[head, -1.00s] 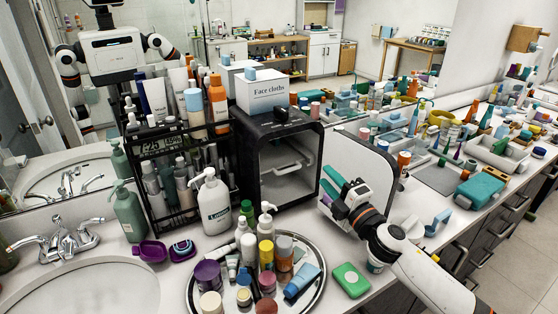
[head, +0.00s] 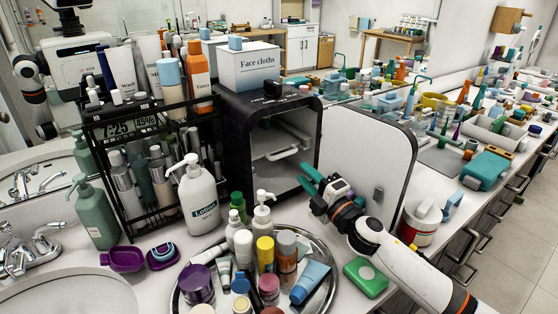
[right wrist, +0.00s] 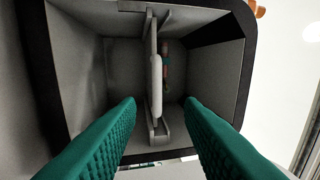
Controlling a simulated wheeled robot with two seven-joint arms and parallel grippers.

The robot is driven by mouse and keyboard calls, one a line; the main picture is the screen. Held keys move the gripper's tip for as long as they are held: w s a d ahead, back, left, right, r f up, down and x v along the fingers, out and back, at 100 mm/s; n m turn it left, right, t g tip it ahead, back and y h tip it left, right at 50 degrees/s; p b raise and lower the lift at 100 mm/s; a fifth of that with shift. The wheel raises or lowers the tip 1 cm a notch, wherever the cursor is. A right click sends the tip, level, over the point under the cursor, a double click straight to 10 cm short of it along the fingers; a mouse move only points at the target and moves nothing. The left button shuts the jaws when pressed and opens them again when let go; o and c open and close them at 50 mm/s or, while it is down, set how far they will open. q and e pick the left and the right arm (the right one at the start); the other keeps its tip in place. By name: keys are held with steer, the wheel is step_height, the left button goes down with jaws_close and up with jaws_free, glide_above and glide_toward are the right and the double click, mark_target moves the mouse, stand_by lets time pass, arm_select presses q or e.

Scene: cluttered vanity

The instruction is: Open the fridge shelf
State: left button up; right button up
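The small black fridge (head: 240,150) stands on the counter, its door (head: 365,150) swung wide open to the right. Inside is the grey shelf (head: 270,148) with a light handle (head: 285,153) on its front. In the right wrist view, the shelf handle (right wrist: 155,85) runs upright through the middle of the grey interior. My right gripper (head: 310,178) is at the fridge opening, just outside and below the handle. Its teal fingers (right wrist: 160,115) are apart, one on each side of the handle, with nothing held. My left gripper is not in view.
A box of face cloths (head: 248,66) sits on the fridge. A round tray (head: 325,285) of bottles and jars stands in front. A green soap bar (head: 365,278) lies under my right forearm. A lotion bottle (head: 196,198) and black rack (head: 120,200) stand at left.

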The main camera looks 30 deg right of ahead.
steer(key=p+x, duration=0.2)
steer(key=x, duration=0.9)
steer(key=shift+w, duration=0.45)
steer(key=shift+f, duration=0.1)
jaws_close()
